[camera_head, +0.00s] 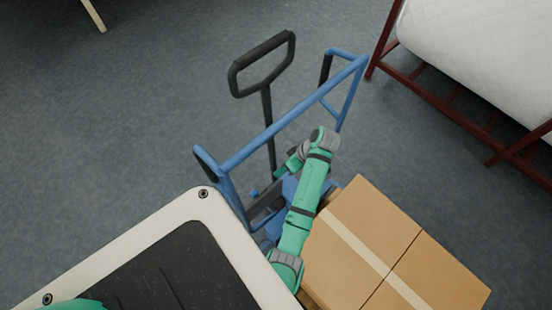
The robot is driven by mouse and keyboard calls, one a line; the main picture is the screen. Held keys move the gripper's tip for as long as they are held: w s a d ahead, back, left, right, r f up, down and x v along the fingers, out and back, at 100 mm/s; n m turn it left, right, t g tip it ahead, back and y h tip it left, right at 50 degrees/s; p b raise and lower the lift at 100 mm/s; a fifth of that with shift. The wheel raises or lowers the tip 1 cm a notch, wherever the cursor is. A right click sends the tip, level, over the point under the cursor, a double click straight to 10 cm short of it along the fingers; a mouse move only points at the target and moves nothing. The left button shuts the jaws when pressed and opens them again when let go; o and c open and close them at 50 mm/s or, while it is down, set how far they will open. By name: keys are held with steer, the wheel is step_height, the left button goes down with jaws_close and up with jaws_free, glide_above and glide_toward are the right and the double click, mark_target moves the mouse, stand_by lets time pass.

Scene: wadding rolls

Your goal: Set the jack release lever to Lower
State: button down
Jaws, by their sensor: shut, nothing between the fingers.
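The jack stands at the middle of the view, with a black loop handle (262,64) on a dark shaft (268,125) that rises from its base. A blue tubular frame (275,125) stands around the shaft. My green arm reaches over the near side of the frame and bends back down to the left. My gripper (279,173) is small in the picture, shut and empty, close to the foot of the shaft. I cannot make out the release lever or its setting. My arm and the frame hide part of the jack's base.
Cardboard boxes (345,250) with pale tape sit right of my arm. A dark-red wooden frame (435,95) carries a white quilted roll (485,45) at the upper right. Grey floor (130,130) is clear on the left and beyond the handle.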

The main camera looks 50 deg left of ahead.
steer(key=s+d+x, duration=0.1)
steer(key=s+x, duration=0.1)
steer(key=x, duration=1)
steer(key=shift+s+r, duration=0.25)
steer(key=shift+r, duration=0.2)
steer(key=shift+d, duration=0.1)
steer(key=s+t, duration=0.1)
steer(key=s, duration=0.2)
steer(key=s+t, duration=0.1)
steer(key=s, duration=0.1)
steer(key=shift+s+d+n+t, duration=0.3)
steer(key=shift+s, duration=0.05)
